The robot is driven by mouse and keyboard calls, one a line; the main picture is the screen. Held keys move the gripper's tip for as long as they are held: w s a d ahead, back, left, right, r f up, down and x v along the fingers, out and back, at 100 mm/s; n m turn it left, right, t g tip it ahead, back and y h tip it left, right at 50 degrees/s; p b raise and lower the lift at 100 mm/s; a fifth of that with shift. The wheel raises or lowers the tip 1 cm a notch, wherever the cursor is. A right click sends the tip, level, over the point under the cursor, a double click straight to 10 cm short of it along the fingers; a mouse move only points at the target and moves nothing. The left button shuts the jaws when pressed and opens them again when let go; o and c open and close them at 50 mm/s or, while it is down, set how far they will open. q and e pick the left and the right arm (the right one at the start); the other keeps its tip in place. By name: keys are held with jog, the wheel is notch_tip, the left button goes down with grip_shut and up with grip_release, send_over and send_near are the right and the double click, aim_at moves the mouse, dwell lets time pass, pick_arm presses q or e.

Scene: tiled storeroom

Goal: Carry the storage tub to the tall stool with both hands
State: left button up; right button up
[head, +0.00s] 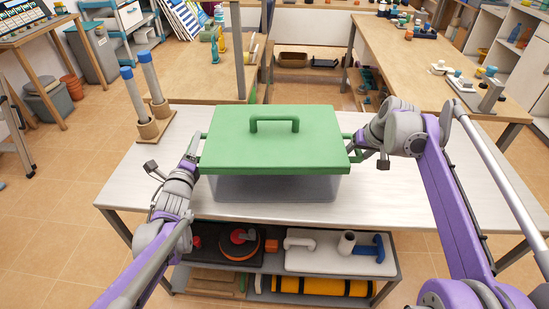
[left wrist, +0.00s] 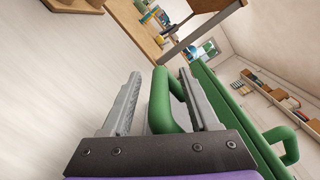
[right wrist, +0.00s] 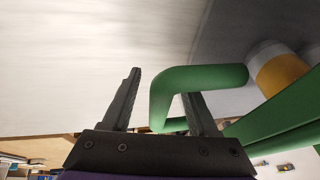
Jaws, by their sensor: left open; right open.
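The storage tub stands on the white-topped table (head: 400,205), with a green lid (head: 225,140) and a clear body (head: 275,188). The lid has a top handle (head: 274,120), and a green handle sticks out at each side. My left gripper (head: 190,160) is at the tub's left handle. In the left wrist view its open jaws (left wrist: 160,100) have the green handle (left wrist: 165,110) between them. My right gripper (head: 358,148) is at the right handle. In the right wrist view the open jaws (right wrist: 160,100) straddle part of the green handle (right wrist: 200,78). No tall stool can be made out.
A wooden stand with two grey-blue posts (head: 148,80) is on the table's left back corner. The lower shelf (head: 280,240) holds tools and a yellow roll (head: 315,287). Wooden workbenches (head: 420,50) stand behind. Tiled floor (head: 60,210) is clear at left.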

pick_arm(q)
jog(key=c, duration=1)
pick_arm(e)
grip_shut()
pick_arm(q)
grip_shut()
jog(key=shift+s+a+f, duration=0.1)
pick_arm(e)
jog(key=shift+d, duration=0.2)
